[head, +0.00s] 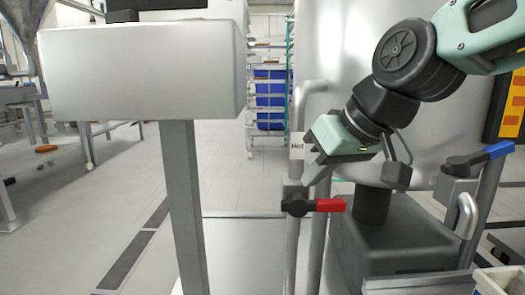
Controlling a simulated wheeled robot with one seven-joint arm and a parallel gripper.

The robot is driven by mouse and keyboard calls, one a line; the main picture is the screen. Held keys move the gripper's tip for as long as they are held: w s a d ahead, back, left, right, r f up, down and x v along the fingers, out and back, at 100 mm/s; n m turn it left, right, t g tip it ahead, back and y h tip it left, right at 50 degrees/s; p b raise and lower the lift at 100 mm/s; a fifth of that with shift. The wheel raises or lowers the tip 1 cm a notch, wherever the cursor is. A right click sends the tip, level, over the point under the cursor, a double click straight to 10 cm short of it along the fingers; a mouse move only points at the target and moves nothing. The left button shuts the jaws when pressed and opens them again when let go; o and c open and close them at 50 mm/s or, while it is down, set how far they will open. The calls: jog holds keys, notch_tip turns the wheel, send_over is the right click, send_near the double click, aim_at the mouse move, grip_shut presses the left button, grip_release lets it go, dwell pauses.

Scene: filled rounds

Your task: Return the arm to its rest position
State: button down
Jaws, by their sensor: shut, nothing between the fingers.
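My arm (405,60) reaches in from the upper right of the head view. It is mint green with black joints. My gripper (314,172) points down and to the left, its fingers shut with nothing between them. It is in front of the large steel tank and appears just above the red-handled valve (318,205). I cannot tell whether the fingertips touch the valve or its pipe.
A pipe (292,238) with a "Hot" label (297,147) stands by the gripper. A blue-handled valve (488,156) is at right. A steel box on a post (188,215) stands left of centre. Blue crates (269,100) are on a rack behind. The left floor is mostly clear.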

jog(key=s+d+f+n+g+h+p, duration=0.1)
jog(key=s+d+f+g+h, duration=0.15)
jog(key=s+f, duration=0.6)
jog(key=s+d+f+n+g+h+p, duration=0.1)
jog(key=s+d+f+g+h, duration=0.15)
jog(key=s+f, duration=0.6)
notch_tip(320, 180, up, 40)
jog(key=s+p, duration=0.2)
jog(key=p, duration=3.6)
jog(key=shift+s+d+f+y, duration=0.2)
jog(key=shift+s+d+y, duration=0.1)
jog(key=shift+s, duration=0.05)
